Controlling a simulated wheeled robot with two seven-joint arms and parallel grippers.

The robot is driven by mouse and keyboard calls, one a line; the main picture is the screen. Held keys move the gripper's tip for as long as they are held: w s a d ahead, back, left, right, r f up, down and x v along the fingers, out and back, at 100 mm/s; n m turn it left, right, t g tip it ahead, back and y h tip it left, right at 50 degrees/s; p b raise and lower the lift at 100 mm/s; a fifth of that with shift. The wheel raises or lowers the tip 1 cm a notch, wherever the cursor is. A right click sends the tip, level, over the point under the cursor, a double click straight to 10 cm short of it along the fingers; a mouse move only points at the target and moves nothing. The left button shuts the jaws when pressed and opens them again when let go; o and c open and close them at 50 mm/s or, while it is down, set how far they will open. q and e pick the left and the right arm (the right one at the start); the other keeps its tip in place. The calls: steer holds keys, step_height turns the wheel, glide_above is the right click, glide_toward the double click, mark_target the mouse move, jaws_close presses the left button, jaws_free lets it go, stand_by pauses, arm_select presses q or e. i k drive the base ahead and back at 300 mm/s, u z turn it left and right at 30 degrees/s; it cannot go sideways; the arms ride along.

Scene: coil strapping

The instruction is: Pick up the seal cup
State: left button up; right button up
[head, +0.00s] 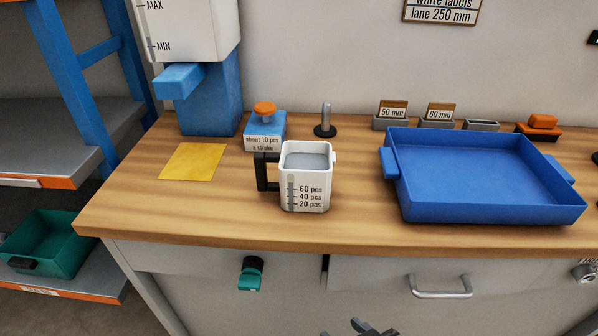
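The seal cup (318,178) is a white, square-sided measuring cup with a black handle on its left. It stands upright near the front of the wooden bench and carries marks for 20, 40 and 60 pcs. Grey contents show inside, below the rim. A dark grey part at the bottom edge, right of centre, appears to be my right gripper (357,328). It is well below and in front of the cup, apart from it, mostly cut off by the frame. Its opening cannot be told. My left gripper is not in view.
A blue tray (486,212) stands right of the cup. A yellow mat (193,161) lies to its left, below a white-and-blue dispenser (209,104). Close behind are a blue box with an orange top (264,128) and a metal post (326,119). Bare wood lies before the cup.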

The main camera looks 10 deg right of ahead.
mark_target(305, 167)
steer(key=z, duration=0.05)
steer(key=k, duration=1.15)
steer(key=u, duration=0.95)
steer(key=i, duration=1.4)
steer(key=z, duration=0.95)
